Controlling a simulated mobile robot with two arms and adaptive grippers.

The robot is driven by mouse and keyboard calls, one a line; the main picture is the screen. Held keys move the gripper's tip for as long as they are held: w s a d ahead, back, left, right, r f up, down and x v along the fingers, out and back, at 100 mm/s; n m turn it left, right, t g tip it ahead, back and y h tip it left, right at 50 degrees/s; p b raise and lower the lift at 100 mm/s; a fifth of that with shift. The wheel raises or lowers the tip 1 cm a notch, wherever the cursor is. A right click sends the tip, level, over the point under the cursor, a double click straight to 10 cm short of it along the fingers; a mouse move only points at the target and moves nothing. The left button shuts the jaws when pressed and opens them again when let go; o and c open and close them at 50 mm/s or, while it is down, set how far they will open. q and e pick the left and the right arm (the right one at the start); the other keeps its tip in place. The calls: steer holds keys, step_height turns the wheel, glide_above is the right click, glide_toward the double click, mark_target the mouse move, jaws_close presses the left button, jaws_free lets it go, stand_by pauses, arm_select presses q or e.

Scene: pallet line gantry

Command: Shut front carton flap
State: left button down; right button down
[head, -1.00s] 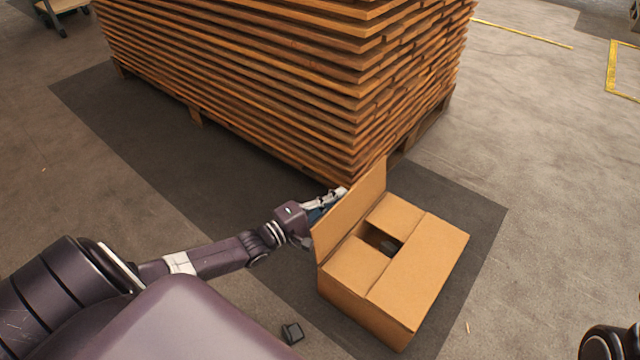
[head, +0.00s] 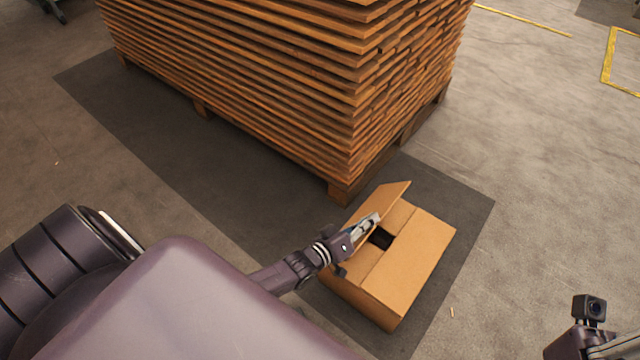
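The open-topped cardboard carton (head: 405,275) sits on the dark floor patch, right of centre. Its far-right and near side flaps lie folded inward, and a dark gap shows between them. The left-hand long flap (head: 388,201) stands partly raised and leans inward over the carton. My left gripper (head: 368,226) is at the outer face of this flap and seems to touch it, covering its middle. Its fingers look close together, but I cannot tell whether they are shut. Part of my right wrist or gripper (head: 598,343) shows at the bottom right corner, its fingertips not clear.
A tall stack of wooden boards (head: 270,80) on a pallet stands just behind the carton. Open concrete floor lies to the right, with yellow floor lines (head: 608,62) farther off. A small scrap (head: 452,312) lies right of the carton.

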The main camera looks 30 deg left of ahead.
arm_select(q)
steer(key=d+f+m, duration=0.2)
steer(key=d+f+m+y+b, duration=0.1)
steer(key=d+f, duration=0.1)
steer(key=f, duration=0.1)
steer(key=shift+s+m+y, duration=0.2)
steer(key=shift+m+y, duration=0.1)
steer(key=shift+m, duration=0.1)
steer(key=shift+d+f+b, duration=0.3)
steer(key=shift+f+b, duration=0.15)
steer(key=shift+f, duration=0.1)
steer(key=shift+d+f+b, duration=0.3)
steer(key=shift+f+b, duration=0.15)
steer(key=shift+f, duration=0.05)
